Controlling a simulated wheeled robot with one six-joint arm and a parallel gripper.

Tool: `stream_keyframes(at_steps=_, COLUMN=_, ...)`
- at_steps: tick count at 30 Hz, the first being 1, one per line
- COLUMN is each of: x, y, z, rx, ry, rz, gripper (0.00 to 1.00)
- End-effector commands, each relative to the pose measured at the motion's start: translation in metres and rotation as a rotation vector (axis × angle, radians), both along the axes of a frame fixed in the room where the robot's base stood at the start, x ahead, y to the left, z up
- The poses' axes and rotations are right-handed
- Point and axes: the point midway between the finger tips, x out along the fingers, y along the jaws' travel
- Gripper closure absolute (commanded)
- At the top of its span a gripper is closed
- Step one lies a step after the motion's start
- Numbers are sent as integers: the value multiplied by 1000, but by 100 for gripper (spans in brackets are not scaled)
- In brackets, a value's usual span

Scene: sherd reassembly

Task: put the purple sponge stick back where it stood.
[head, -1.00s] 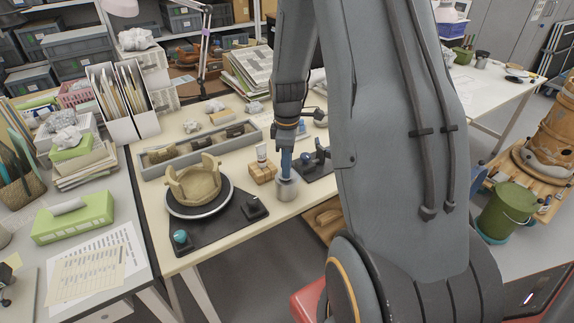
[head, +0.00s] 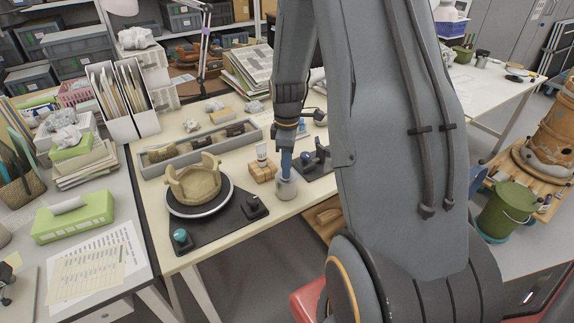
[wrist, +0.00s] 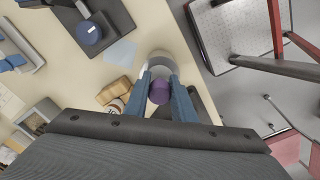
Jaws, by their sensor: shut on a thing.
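The purple sponge stick (wrist: 158,92) shows in the wrist view as a round purple end between the two blue fingers of my gripper (wrist: 159,84). My gripper is shut on it. In the head view my gripper (head: 286,162) points down at the grey metal cup (head: 286,190) near the table's front edge. The cup's pale rim (wrist: 160,57) shows just beyond the fingertips in the wrist view. The stick is hidden in the head view. I cannot tell how far its lower end is inside the cup.
A wooden block (head: 262,172) holding a small white tube stands close left of the cup. A tan bowl (head: 197,184) with a broken rim sits on a turntable farther left. A dark stand (head: 316,164) is close on the right. A grey tray (head: 160,170) of sherds lies behind.

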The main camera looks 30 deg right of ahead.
Motion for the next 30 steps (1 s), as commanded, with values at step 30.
stream_keyframes(at_steps=30, x=1, y=0, z=53, rx=-2, ry=-4, rz=0, gripper=55)
